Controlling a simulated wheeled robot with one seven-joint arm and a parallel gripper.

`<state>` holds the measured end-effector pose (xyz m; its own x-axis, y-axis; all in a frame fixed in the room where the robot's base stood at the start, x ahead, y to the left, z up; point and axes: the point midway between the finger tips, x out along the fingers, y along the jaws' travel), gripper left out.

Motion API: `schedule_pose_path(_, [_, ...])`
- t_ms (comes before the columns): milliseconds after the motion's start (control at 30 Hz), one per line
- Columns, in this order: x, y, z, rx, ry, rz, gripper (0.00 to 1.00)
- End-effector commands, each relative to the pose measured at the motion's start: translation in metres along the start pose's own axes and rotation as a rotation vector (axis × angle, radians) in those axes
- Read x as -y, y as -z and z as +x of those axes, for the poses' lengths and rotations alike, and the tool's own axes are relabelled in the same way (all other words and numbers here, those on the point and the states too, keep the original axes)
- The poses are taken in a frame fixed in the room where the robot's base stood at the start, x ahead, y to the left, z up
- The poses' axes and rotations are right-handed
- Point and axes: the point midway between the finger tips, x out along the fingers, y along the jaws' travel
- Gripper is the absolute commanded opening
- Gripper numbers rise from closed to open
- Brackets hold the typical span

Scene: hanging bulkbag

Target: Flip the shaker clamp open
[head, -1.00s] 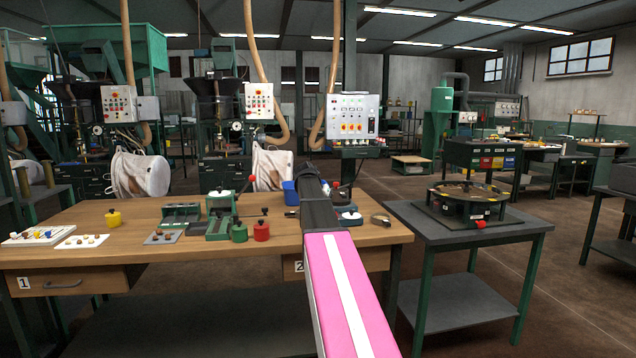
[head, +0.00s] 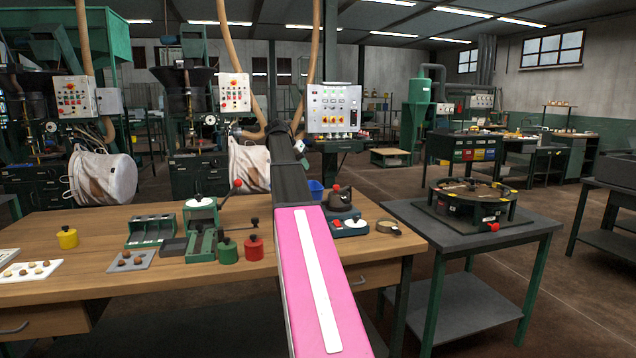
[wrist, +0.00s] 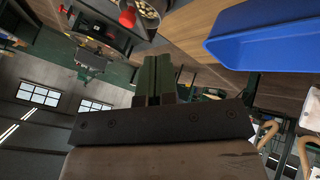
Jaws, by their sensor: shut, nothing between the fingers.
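I cannot tell for sure which part is the shaker clamp. A small dark unit (head: 340,198) with a red knob stands at the right of the wooden bench, just right of my arm. Beside it is a blue-based unit (head: 350,228) with a white round top. In the wrist view a red knob (wrist: 127,17) shows at the top edge, beside a round dish (wrist: 146,9) of small pieces. My gripper (wrist: 155,62) is shut and empty, apart from the knob and the dish. In the head view my own arm hides the gripper.
A blue bin (wrist: 268,36) is close at the upper right in the wrist view. A green press (head: 201,215) with a red-ball lever and red and green canisters stand left of my arm. A grey table (head: 470,238) with a round carousel (head: 472,203) stands to the right.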

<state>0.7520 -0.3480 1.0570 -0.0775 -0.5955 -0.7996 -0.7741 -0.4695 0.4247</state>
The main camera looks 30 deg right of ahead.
Motion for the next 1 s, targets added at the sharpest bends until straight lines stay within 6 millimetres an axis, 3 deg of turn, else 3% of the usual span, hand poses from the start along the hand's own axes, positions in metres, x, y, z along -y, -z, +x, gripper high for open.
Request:
schedule_pose_path(367, [-0.001,0.001,-0.001,0.000,-0.002,0.002,0.00])
schedule_pose_path(533, [-0.001,0.001,0.009,0.000,-0.002,0.002,0.00])
schedule_pose_path(1000, [-0.001,0.000,0.091,0.001,-0.003,0.002,0.00])
